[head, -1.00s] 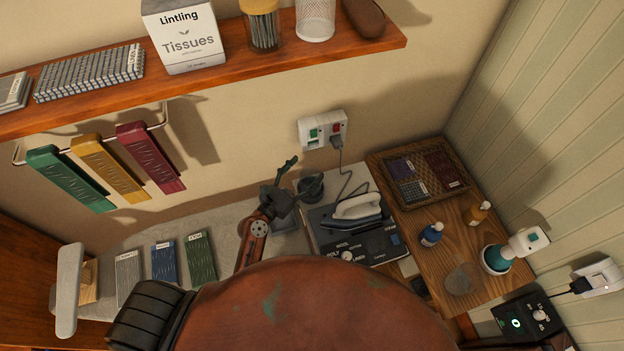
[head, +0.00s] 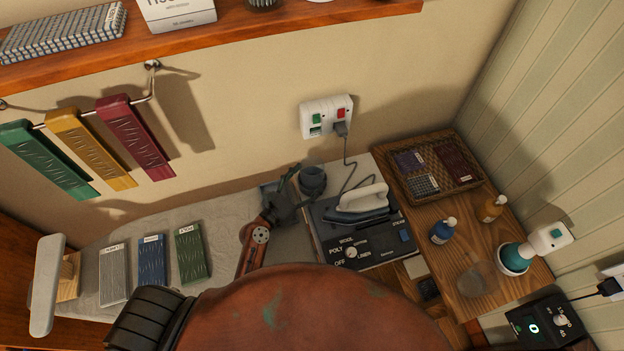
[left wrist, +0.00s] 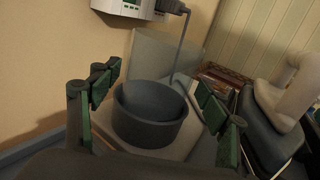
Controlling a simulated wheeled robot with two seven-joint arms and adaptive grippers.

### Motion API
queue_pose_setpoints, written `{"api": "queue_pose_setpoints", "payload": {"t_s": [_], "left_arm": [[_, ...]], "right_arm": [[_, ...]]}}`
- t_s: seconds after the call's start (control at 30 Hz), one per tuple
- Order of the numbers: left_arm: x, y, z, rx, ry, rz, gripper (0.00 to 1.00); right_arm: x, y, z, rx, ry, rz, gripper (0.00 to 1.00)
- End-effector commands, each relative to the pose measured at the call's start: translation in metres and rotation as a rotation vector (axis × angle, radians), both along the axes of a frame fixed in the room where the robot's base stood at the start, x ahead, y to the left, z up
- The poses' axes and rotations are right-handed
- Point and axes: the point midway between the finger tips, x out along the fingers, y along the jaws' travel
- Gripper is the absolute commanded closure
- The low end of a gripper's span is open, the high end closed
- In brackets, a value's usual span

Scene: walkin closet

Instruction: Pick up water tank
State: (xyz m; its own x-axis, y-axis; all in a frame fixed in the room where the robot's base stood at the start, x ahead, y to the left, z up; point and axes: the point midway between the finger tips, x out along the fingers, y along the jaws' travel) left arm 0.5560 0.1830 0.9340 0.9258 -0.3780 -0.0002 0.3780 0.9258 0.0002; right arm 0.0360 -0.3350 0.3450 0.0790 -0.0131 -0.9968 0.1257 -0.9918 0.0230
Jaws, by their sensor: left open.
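A dark blue-grey round container (head: 313,182), which looks like the water tank, stands behind the iron at the left back of the ironing station (head: 375,248). In the left wrist view the round container (left wrist: 149,113) shows its open top, with a pale surface around its base. My left gripper (head: 287,195) is just left of it in the head view. In the left wrist view my left gripper (left wrist: 158,90) is open, with one green-padded finger on each side of the container and gaps between. My right gripper is not in view.
An iron (head: 360,205) rests on the station close to the right of the container. A wall socket (head: 326,117) with a plugged cable is above. A wicker tray (head: 437,168) and bottles stand on the wooden top at right.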

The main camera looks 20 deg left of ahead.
Motion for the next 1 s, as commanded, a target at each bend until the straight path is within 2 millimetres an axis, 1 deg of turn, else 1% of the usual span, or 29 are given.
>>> {"api": "queue_pose_setpoints", "payload": {"t_s": [0.07, 0.37, 0.5, 0.67, 0.77, 0.97, 1.0], "left_arm": [[0.003, -0.001, -0.002, 0.000, -0.001, 0.000, 0.30], [0.032, -0.013, 0.000, -0.002, -0.001, 0.000, 0.30], [0.052, -0.020, 0.001, 0.000, -0.002, -0.002, 0.30], [0.069, -0.026, 0.000, -0.001, 0.000, 0.000, 0.30], [0.073, -0.027, 0.000, -0.001, 0.000, 0.001, 0.30], [0.073, -0.027, 0.000, -0.001, 0.001, 0.001, 0.30], [0.073, -0.027, 0.000, -0.001, 0.001, 0.001, 0.33]], "right_arm": [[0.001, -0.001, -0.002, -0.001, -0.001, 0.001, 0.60], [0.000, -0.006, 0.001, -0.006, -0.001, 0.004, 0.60], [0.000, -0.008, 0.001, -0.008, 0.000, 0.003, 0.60], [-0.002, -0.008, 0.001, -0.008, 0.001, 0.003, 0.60], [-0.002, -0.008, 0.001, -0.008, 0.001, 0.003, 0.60], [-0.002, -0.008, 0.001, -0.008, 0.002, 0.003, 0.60], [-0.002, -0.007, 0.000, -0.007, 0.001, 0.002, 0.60]]}}
